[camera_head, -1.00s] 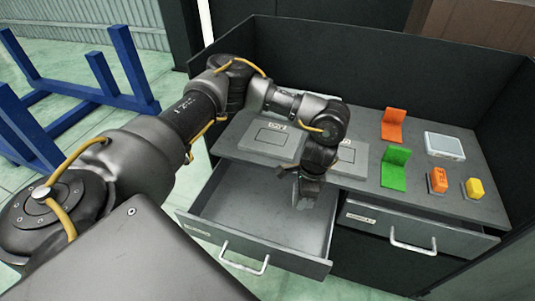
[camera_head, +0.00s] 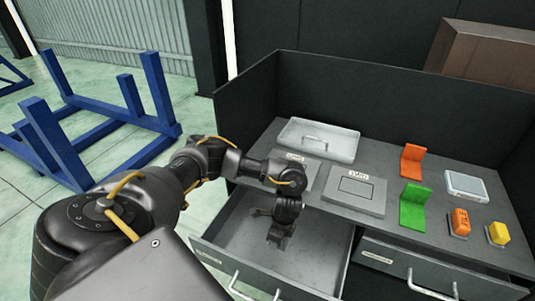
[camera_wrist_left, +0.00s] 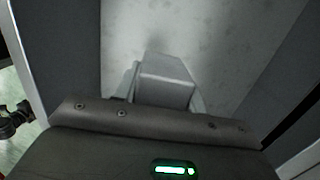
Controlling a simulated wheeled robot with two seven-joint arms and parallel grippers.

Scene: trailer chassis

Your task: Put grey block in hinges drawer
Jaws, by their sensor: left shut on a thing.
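My left gripper (camera_head: 280,240) reaches down over the open left drawer (camera_head: 235,228), near the middle of its interior. In the left wrist view it is shut on a grey block (camera_wrist_left: 166,76), with the pale drawer floor beyond it and dark drawer walls at both sides. In the head view the block is hard to make out against the gripper. I cannot tell whether it touches the floor. The label on this drawer's front (camera_head: 210,257) is too small to read. My right gripper is not in view.
A second drawer (camera_head: 400,262) to the right is partly open. The worktop holds a grey tray with a handle (camera_head: 340,150), a labelled flat plate (camera_head: 355,195), an orange bracket (camera_head: 412,160), a green bracket (camera_head: 413,207) and several small items. Blue frames (camera_head: 110,140) stand at the left.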

